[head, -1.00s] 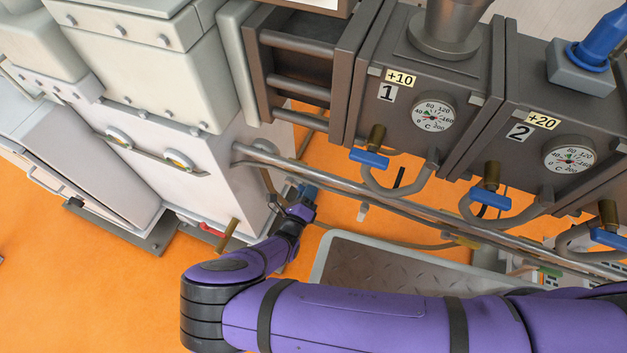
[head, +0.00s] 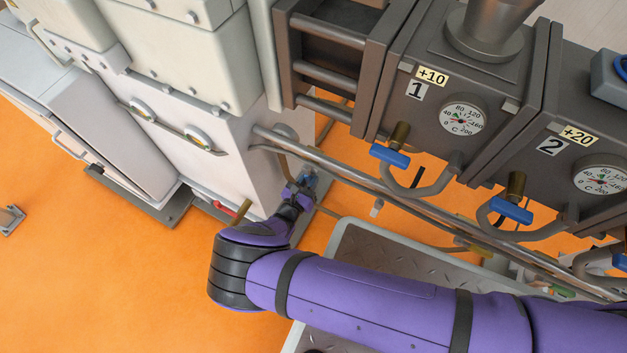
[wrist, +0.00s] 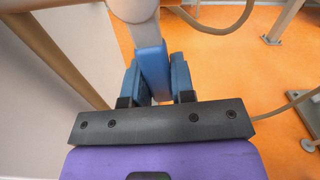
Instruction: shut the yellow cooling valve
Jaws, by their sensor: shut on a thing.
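My gripper (wrist: 156,82) is shut on a flat blue lever (wrist: 152,62) in the wrist view. Its two blue finger pads stand on either side of the lever. The lever hangs below a pale grey rounded pipe end (wrist: 133,8). In the head view my gripper (head: 308,182) is beside the white machine's lower side, below the long metal pipe. There the held lever is too small and hidden to make out. I see no clearly yellow valve handle at the gripper; the lever between the fingers looks blue.
Zone boxes 1 (head: 437,60) and 2 (head: 577,120) have blue-handled valves (head: 389,156) beneath. A red handle (head: 243,207) and brass rod (head: 242,211) stand left of my gripper. A metal tread step (head: 385,262) lies under my arm. Orange floor is open at lower left.

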